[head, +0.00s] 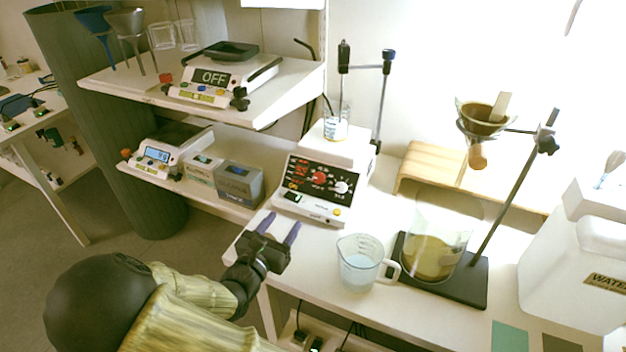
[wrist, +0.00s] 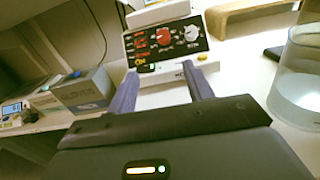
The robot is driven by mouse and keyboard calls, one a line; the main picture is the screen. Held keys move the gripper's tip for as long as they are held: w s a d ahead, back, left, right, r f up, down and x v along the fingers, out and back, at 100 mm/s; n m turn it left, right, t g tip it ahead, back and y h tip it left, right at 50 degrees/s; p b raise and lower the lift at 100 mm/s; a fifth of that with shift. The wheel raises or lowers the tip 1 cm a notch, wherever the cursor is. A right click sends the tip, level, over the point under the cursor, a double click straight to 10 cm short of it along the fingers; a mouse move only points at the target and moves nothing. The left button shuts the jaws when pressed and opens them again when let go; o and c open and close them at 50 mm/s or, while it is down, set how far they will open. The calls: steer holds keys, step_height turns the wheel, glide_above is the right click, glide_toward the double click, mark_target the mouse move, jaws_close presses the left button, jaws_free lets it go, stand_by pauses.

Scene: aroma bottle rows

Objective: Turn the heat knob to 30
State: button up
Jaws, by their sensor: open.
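The hotplate stirrer (head: 316,185) stands on the bench with a dark front panel, which also shows in the wrist view (wrist: 166,42). The panel carries a red knob (head: 319,178) and a white knob (head: 342,187); the red knob (wrist: 163,34) and the white knob (wrist: 192,33) also show in the wrist view. I cannot tell which is the heat knob or read the dial settings. My gripper (head: 281,227) is open and empty, in front of and below the panel, apart from both knobs. Its purple fingers (wrist: 163,88) point toward the panel.
A small beaker (head: 336,127) stands on the hotplate. A measuring jug (head: 358,265) and a large beaker (head: 432,250) on a stand base are to the right. Boxes (head: 239,184) and a scale (head: 165,152) sit on the lower shelf at left.

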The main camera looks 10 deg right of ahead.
mark_target(318, 179)
steer(key=shift+s+d, duration=0.15)
steer(key=shift+d, duration=0.3)
steer(key=b+x, duration=0.2)
steer(key=x, duration=1.5)
steer(key=shift+a, duration=0.1)
steer(key=shift+w, duration=0.3)
steer(key=shift+d, duration=0.25)
steer(key=shift+s+a, duration=0.1)
steer(key=shift+a, duration=0.1)
steer(key=c, duration=1)
steer(key=shift+o, duration=0.2)
steer(key=shift+d, duration=0.2)
steer(key=shift+a, duration=0.15)
